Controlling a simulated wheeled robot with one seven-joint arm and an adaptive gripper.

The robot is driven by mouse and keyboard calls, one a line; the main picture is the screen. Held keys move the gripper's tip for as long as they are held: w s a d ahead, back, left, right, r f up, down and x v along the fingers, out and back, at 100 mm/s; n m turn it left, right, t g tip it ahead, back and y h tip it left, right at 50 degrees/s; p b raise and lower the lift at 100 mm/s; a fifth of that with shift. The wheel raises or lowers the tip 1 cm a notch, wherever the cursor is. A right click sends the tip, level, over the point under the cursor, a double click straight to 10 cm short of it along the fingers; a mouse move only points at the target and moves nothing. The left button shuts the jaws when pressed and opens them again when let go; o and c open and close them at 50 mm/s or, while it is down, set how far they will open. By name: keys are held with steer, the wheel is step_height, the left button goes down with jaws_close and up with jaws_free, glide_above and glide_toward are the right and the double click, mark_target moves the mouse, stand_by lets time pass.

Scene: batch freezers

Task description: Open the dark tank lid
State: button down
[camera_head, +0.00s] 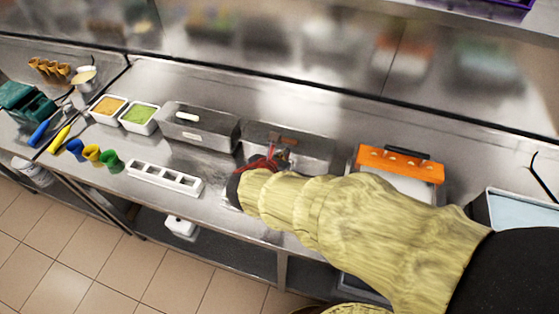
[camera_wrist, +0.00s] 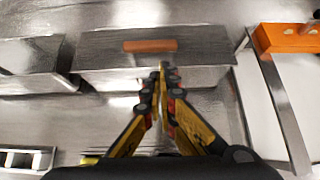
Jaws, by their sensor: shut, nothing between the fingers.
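A grey metal tank with a dark grey lid (camera_head: 315,142) stands on the counter in the middle of the head view, partly hidden by my gripper. In the wrist view the lid (camera_wrist: 105,48) lies flat and closed, with a brown-orange bar handle (camera_wrist: 150,46) on top. My gripper (camera_wrist: 163,70) is shut and empty, its fingertips in front of the lid's near edge and below the handle in the picture. I cannot tell whether they touch the tank. In the head view my gripper (camera_head: 272,158) is at the tank's left front.
A similar tank with a white handle (camera_head: 200,125) stands to the left. An orange-topped container (camera_head: 400,165) is on the right. A white slotted tray (camera_head: 165,178) lies front left. Open counter shows in front of the tanks.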

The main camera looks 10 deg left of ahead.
steer(key=shift+b+x, duration=0.4)
steer(key=shift+x, duration=1.7)
steer(key=shift+r+p, duration=0.1)
steer(key=shift+p, duration=0.25)
steer(key=shift+r+g+p, duration=0.3)
steer(key=shift+r+p, duration=0.05)
steer(key=shift+p, duration=0.9)
steer(key=shift+r+p, duration=0.1)
steer(key=shift+p, duration=0.3)
